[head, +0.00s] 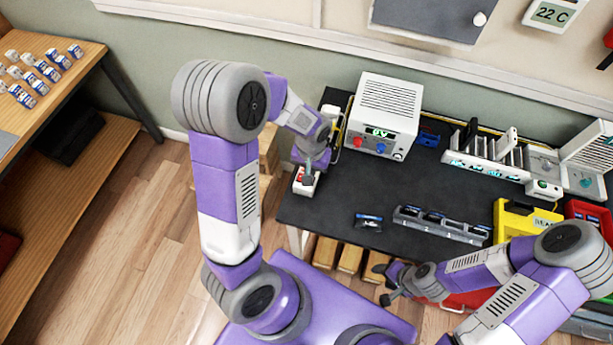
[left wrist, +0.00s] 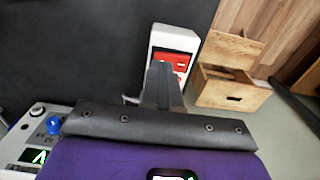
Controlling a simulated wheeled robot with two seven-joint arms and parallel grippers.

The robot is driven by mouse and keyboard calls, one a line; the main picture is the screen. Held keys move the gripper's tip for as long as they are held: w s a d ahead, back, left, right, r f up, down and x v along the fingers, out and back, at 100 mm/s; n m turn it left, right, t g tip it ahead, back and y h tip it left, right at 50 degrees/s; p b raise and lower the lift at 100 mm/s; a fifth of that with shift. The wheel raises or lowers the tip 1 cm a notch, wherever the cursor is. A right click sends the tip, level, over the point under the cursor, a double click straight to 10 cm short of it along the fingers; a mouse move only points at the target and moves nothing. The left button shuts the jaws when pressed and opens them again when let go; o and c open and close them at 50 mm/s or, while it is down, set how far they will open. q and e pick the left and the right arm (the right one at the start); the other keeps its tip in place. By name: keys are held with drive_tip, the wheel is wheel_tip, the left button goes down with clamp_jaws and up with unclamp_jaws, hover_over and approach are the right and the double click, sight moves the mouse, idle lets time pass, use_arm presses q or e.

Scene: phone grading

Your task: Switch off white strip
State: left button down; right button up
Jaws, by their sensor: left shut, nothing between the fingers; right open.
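The white strip (head: 312,188) lies at the left edge of the dark workbench. In the left wrist view the white strip (left wrist: 174,38) shows a red switch area (left wrist: 180,60) on its top. My left gripper (head: 307,178) points down at the strip, shut and empty. In the left wrist view my left gripper's fingers (left wrist: 162,75) cover part of the red area; I cannot tell whether they touch it. The switch's position is not clear. My right gripper (head: 383,284) is open and empty, in front of the bench's front edge.
A white power supply (head: 386,115) with a lit green display stands behind and right of the strip. Wooden boxes (left wrist: 232,85) sit beyond the bench edge, beside the strip. A grey tray (head: 440,225) and a yellow case (head: 520,222) are farther right.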

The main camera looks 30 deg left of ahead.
use_arm(q)
drive_tip(key=shift+f+b, duration=0.65)
drive_tip(key=shift+f, duration=0.2)
drive_tip(key=shift+r+p, duration=3)
drive_tip(key=shift+r, duration=0.6)
drive_tip(key=shift+f, duration=0.1)
